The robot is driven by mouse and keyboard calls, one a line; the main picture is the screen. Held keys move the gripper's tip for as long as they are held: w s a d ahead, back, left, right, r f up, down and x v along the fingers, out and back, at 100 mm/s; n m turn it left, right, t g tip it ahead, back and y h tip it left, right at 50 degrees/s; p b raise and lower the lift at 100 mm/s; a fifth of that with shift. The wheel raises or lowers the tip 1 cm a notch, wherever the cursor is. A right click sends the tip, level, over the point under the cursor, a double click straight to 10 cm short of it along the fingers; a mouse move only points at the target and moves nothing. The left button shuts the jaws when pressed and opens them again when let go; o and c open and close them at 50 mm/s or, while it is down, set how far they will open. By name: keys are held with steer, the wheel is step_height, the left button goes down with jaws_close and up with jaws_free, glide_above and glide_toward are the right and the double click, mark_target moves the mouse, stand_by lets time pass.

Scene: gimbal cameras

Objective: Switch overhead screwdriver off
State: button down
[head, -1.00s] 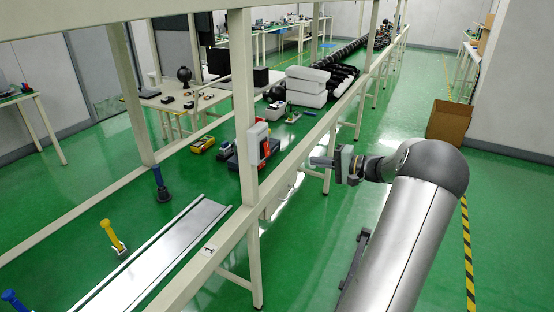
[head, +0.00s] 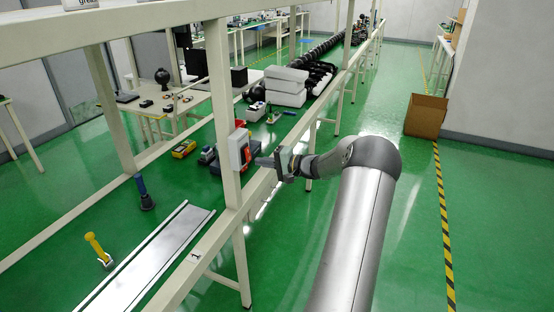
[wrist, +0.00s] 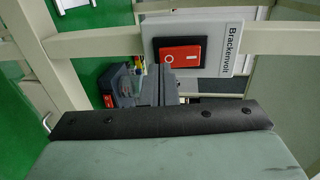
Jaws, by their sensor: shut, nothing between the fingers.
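A light switch box (head: 235,150) is fixed to the upright post of the workbench frame, with a red rocker (head: 247,151) on its face. In the wrist view the box reads "Brackenvolt" (wrist: 231,45), and the red rocker (wrist: 181,55) sits in a black surround with a white circle at its left end. My gripper (head: 262,161) is shut and empty, its fingers pointing left at the box, close to the rocker. The grey fingers (wrist: 168,88) show just below the rocker in the wrist view. I cannot tell whether they touch it.
The bench rail (head: 215,235) runs just below the box. A yellow-handled tool (head: 95,245) and a blue-handled tool (head: 142,188) stand beside a metal track (head: 150,258). A cardboard box (head: 426,115) stands on the floor at right. The aisle is clear.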

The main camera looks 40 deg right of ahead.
steer(key=shift+x, duration=0.8)
steer(key=shift+w+f+t+b, duration=0.1)
steer(key=shift+w+t+b, duration=0.25)
steer(key=shift+b, duration=0.8)
steer(key=s+d+f+b, duration=0.2)
steer(key=s+d+b, duration=0.3)
steer(key=s, duration=0.7)
steer(key=shift+s+d+f, duration=0.15)
steer(key=shift+s+d, duration=0.2)
